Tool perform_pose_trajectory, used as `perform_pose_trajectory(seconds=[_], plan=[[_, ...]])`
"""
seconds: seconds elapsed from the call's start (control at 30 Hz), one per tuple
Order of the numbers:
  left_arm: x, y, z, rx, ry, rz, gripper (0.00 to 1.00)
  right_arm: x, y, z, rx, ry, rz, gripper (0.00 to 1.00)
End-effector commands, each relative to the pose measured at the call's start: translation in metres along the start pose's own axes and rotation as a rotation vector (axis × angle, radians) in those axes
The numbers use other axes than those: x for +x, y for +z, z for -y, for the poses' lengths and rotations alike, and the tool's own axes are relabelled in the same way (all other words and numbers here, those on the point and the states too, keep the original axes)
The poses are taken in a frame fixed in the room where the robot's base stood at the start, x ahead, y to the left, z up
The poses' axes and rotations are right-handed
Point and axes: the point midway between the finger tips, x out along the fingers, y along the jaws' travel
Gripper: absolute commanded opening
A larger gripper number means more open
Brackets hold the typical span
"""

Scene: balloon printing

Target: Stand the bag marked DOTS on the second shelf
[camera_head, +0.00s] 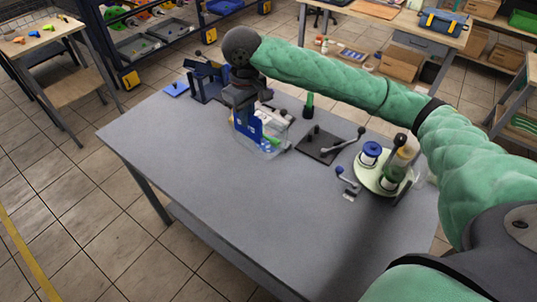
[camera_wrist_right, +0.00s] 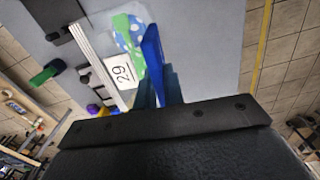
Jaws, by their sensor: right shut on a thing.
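My right gripper (camera_head: 243,98) points down over the grey table and is shut on the blue top card of a clear bag (camera_head: 246,124). The bag's clear lower part, with blue and green contents, is at or just above the tabletop; I cannot tell whether it touches. In the right wrist view the blue card (camera_wrist_right: 152,58) shows nearly edge-on, with blue and green dotted balloons (camera_wrist_right: 132,32) beside it. The word on the card is not readable. I cannot pick out the second shelf for certain. My left gripper is out of view.
A white card marked 29 (camera_wrist_right: 120,72) is close to the bag. A dark plate with a lever (camera_head: 318,143) and a round pale stand with spools (camera_head: 383,178) are to the right. A blue device (camera_head: 207,80) stands behind left. The table's front (camera_head: 235,215) is clear.

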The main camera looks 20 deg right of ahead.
Motion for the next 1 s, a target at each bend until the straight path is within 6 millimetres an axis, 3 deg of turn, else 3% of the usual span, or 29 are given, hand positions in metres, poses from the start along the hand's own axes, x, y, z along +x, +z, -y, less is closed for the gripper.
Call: perform_pose_trajectory(seconds=[0.17, 0.3, 0.8, 1.0], plan=[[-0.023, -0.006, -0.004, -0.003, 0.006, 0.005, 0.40, -0.007, -0.002, 0.004, -0.060, 0.004, 0.000, 0.00], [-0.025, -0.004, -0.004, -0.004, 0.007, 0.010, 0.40, -0.007, -0.008, 0.006, -0.075, 0.003, 0.002, 0.00], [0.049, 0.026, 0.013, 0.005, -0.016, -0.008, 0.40, 0.043, -0.094, 0.019, -0.074, 0.004, 0.003, 0.00], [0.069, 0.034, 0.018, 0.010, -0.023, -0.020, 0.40, 0.059, -0.117, 0.022, -0.074, 0.005, 0.003, 0.00]])
